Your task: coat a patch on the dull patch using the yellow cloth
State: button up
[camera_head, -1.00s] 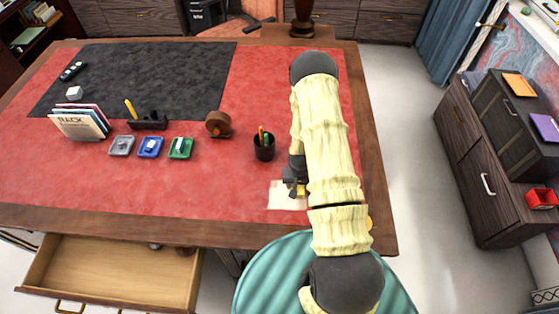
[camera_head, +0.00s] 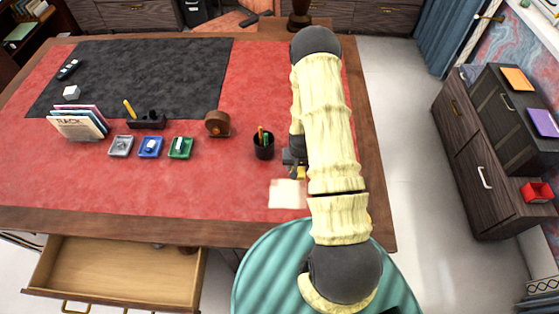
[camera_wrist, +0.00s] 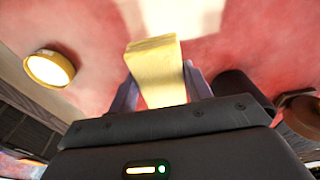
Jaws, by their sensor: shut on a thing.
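The dull patch (camera_head: 287,194) is a pale square on the red leather desktop, near the desk's front edge. My gripper (camera_head: 297,170) is low over the desk, just beyond the patch's upper right corner in the head view. It is shut on the yellow cloth (camera_head: 300,173), a small part of which shows beside my arm. In the wrist view the yellow cloth (camera_wrist: 157,70) is a folded block between the two fingers of my gripper (camera_wrist: 155,92). I cannot tell whether the cloth touches the leather.
A black pen cup (camera_head: 263,147) stands close to the left of my gripper. A wooden tape dispenser (camera_head: 217,124) and small grey, blue and green trays (camera_head: 150,147) are farther left. An open drawer (camera_head: 120,270) juts out at front left.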

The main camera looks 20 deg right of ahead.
jog(key=shift+s+d+r+p, duration=0.1)
jog(key=shift+r+p, duration=0.05)
jog(key=shift+r, duration=0.3)
jog(key=shift+s+d+r+p, duration=0.1)
jog(key=shift+r+p, duration=0.05)
jog(key=shift+r, duration=0.4)
jog(key=shift+a, duration=0.15)
jog(key=shift+w, duration=0.1)
jog(key=w+a+r+n+b, duration=0.2)
jog(key=a+n+b, duration=0.1)
jog(key=a, duration=0.7)
jog(key=shift+r+n+y, duration=0.3)
jog(key=shift+n, duration=0.3)
